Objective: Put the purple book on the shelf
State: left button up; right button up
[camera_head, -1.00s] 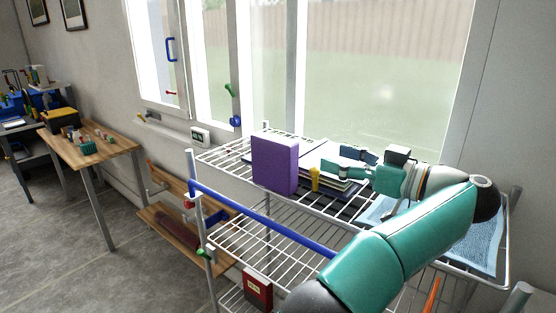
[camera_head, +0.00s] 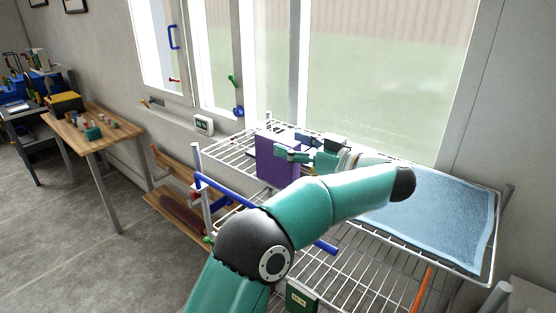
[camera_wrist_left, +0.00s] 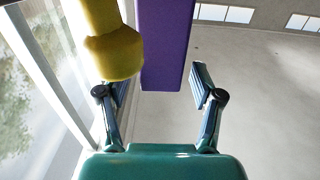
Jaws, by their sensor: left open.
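The purple book (camera_head: 272,162) stands upright on the top level of the wire rack (camera_head: 226,147). My left gripper (camera_head: 291,145) is open, right at the book, with its fingers partly overlapping it in the head view. In the left wrist view the purple book (camera_wrist_left: 164,45) shows ahead between the open fingers of the left gripper (camera_wrist_left: 150,84), nearer the right finger, with a visible gap to that finger. A yellow object (camera_wrist_left: 114,55) lies ahead of the left finger, beside the book. Contact with the fingers cannot be told. My right gripper is not in view.
A blue towel (camera_head: 440,210) lies on the rack's right part. A blue bar (camera_head: 228,190) runs along the rack's front. A green box (camera_head: 300,296) sits lower. The window stands behind, and a wooden table (camera_head: 85,130) stands at left.

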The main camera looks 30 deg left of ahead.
aim_at(259, 133)
pick_arm(q)
jog(key=a, duration=0.2)
jog(key=a+p, duration=0.1)
jog(key=a, duration=0.1)
jog(key=shift+w+a, duration=0.2)
jog(key=shift+a, duration=0.1)
grip_shut()
